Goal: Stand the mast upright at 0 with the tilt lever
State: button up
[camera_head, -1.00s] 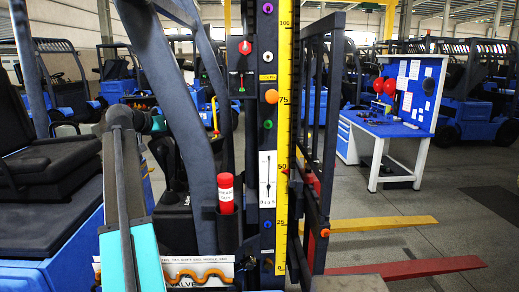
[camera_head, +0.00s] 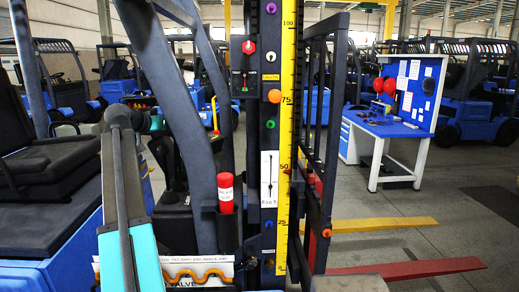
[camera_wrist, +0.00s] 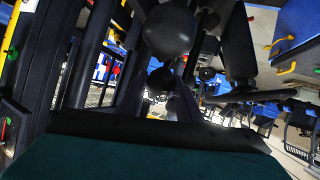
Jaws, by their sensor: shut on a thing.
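The mast (camera_head: 253,130) is a dark column with a yellow scale (camera_head: 285,130) in the head view. Its top leans slightly right in the picture. A white gauge plate (camera_head: 269,179) on it has a thin black pointer; its small marks are unreadable. My gripper (camera_head: 158,125) is at the lever cluster left of the mast, partly hidden by my arm.
A red cylinder (camera_head: 226,193) sits in a holder just left of the mast. A dark carriage frame (camera_head: 325,110) stands right of it. A seat (camera_head: 50,165) is at the left. A blue workbench (camera_head: 385,130) is at the back right, with open floor before it.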

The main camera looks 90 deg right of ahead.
jog(key=shift+w+a+r, duration=0.1)
jog(key=shift+w+r, duration=0.05)
jog(key=shift+w, duration=1)
jog(key=o, duration=0.9)
jog(key=p+v, duration=0.1)
jog(key=v, duration=0.9)
